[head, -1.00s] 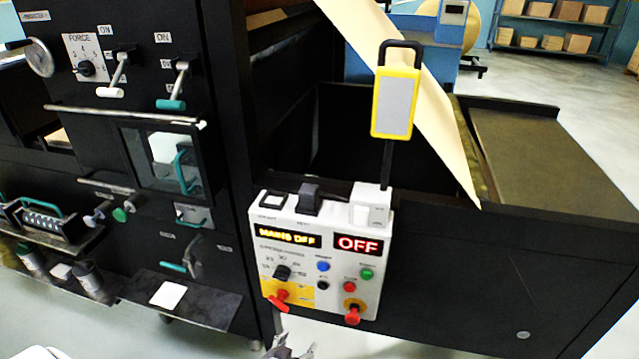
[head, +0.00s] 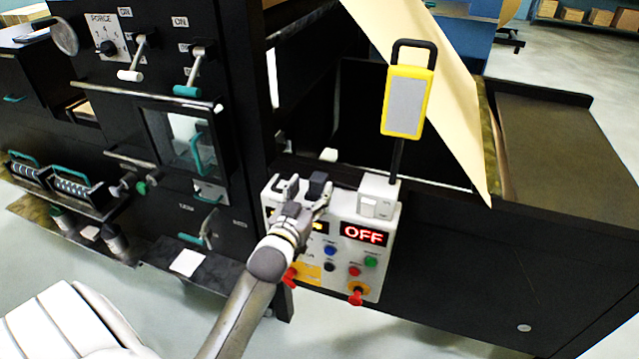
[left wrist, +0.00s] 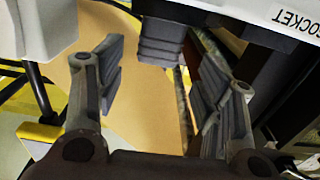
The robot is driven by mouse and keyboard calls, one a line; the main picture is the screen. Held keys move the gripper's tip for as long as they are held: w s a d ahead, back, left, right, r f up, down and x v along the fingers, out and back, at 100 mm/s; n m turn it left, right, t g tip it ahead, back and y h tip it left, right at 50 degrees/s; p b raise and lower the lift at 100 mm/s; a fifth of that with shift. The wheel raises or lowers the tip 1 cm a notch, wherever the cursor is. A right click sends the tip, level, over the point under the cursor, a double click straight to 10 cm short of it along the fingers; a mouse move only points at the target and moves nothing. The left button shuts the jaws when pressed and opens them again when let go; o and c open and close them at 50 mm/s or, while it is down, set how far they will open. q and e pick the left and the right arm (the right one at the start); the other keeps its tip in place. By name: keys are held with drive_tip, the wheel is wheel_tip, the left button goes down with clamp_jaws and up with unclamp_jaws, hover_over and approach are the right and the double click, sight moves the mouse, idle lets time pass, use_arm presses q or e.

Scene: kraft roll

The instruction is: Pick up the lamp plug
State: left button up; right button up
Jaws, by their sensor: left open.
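The dark lamp plug (head: 318,183) stands on top of the white control box (head: 345,262), left of the white block (head: 377,196) under the yellow-framed lamp (head: 405,102). In the left wrist view, a dark grey ridged block, which looks like the plug (left wrist: 160,42), shows beyond the fingertips, roughly between them. My left gripper (head: 306,187) is open in front of the box's top edge, its fingers to either side of the plug in the picture. It also shows in the left wrist view (left wrist: 162,85), with nothing between its pads. Contact with the plug cannot be told. My right gripper is not in view.
A "SOCKET" label (left wrist: 297,18) shows at the right in the left wrist view. The box's display (head: 363,234) reads OFF. A tan paper sheet (head: 440,110) slopes down behind the lamp. The black machine (head: 235,120) with levers stands left.

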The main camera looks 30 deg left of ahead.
sight(316, 183)
use_arm(q)
drive_tip(key=shift+w, duration=0.4)
drive_tip(key=shift+w+a+r+p, duration=0.1)
drive_tip(key=shift+w+p, duration=0.25)
drive_tip(key=shift+p, duration=0.05)
drive_tip(key=p+x, duration=0.1)
drive_tip(key=x, duration=0.2)
drive_tip(key=shift+w, duration=0.55)
drive_tip(key=c, duration=1.1)
